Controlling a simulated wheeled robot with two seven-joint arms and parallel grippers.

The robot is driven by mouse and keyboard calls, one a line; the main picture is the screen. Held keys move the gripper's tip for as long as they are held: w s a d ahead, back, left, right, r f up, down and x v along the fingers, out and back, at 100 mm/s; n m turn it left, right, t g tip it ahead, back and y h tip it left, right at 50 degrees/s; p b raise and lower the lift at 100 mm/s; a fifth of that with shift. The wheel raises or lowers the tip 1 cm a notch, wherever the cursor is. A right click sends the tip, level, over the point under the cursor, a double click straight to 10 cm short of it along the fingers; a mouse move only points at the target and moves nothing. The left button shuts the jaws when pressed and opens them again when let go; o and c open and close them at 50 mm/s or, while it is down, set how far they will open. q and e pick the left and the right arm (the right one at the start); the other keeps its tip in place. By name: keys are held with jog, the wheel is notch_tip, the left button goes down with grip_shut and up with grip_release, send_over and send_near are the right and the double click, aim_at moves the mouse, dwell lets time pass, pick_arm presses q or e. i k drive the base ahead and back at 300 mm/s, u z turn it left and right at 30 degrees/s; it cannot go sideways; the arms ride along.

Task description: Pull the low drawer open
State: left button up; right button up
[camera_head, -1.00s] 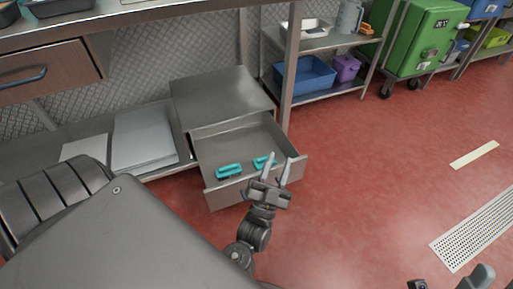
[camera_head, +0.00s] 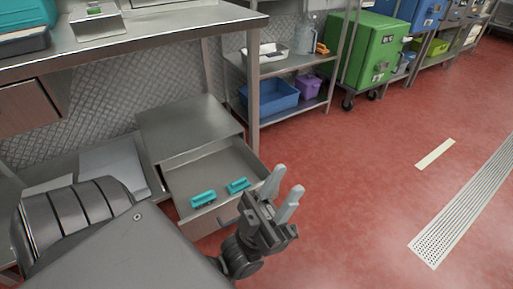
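The low drawer (camera_head: 211,170) is a grey metal drawer pulled out of a low cabinet (camera_head: 187,122) under the workbench. Two teal items (camera_head: 203,198) (camera_head: 238,185) lie inside it. My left gripper (camera_head: 286,182) is at the drawer's front right corner, in front of and above it. Its two pale fingers are spread apart and point up, with nothing between them. The gripper and wrist hide part of the drawer front. My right gripper is out of view.
The workbench (camera_head: 160,24) and its leg (camera_head: 253,95) stand behind and beside the drawer. A shelf behind holds a blue bin (camera_head: 268,97) and a purple bin (camera_head: 308,87). A green wheeled cabinet (camera_head: 368,52) stands beyond. Red floor (camera_head: 350,180) to the right is clear.

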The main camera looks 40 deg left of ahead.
aim_at(214, 166)
jog(key=z, duration=0.8)
jog(key=i, duration=0.4)
jog(key=u, duration=2.15)
